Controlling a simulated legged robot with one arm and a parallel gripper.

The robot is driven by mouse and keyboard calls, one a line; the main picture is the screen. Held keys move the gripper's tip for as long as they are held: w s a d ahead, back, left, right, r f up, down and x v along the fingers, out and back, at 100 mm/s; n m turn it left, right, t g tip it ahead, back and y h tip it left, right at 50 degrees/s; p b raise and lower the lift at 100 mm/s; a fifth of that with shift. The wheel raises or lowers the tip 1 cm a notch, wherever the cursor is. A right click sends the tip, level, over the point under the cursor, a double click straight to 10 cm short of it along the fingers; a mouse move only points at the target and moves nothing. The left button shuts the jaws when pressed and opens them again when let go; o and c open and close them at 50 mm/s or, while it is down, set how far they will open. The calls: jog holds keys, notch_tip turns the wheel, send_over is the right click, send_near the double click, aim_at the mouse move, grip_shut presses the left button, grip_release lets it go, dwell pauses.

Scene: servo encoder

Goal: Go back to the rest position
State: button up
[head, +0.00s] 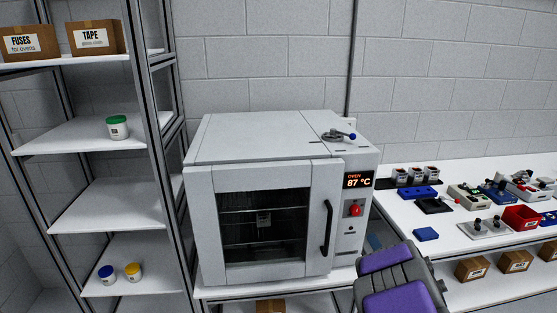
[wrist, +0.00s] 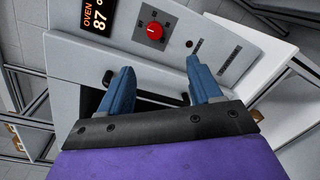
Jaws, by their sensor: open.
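My gripper (wrist: 158,85) is open and empty in the wrist view, its two blue fingers spread in front of the oven's control panel. In the head view my purple and grey arm shows at the lower right, with a bit of a blue finger (head: 374,242) beyond it. The white oven (head: 258,180) stands in the middle with its door closed. Its display reads 87 °C, and a red knob (head: 355,210) sits below it. The knob also shows in the wrist view (wrist: 155,30), beyond the fingers. I cannot tell the exact distance between fingers and panel.
A shelf rack (head: 105,133) on the left holds boxes and lidded jars. A white bench (head: 460,235) on the right carries several small devices and a red bin (head: 521,218). The oven's black door handle (head: 327,229) sticks out.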

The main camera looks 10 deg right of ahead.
jog(key=s+a+r+m+g+h, duration=0.1)
jog(key=s+r+m+g+h, duration=0.15)
jog(key=s+m+g, duration=0.35)
jog(key=s+a+r+m+g+h, duration=0.1)
jog(key=s+r+m+g+h, duration=0.15)
jog(key=s+m, duration=0.4)
jog(key=s+a+m+g+y, duration=0.2)
jog(key=s+a+m+g, duration=0.1)
jog(key=s+a, duration=0.5)
jog(key=s+a+r+m+g+y, duration=0.1)
jog(key=s+a+m+g, duration=0.3)
jog(key=s, duration=0.9)
jog(key=s+a+r+m+g+y, duration=0.1)
jog(key=s+a+m+g+y, duration=0.2)
jog(key=s+a, duration=0.8)
jog(key=shift+a+m, duration=0.3)
jog(key=shift+m, duration=0.45)
jog(key=shift+g, duration=0.25)
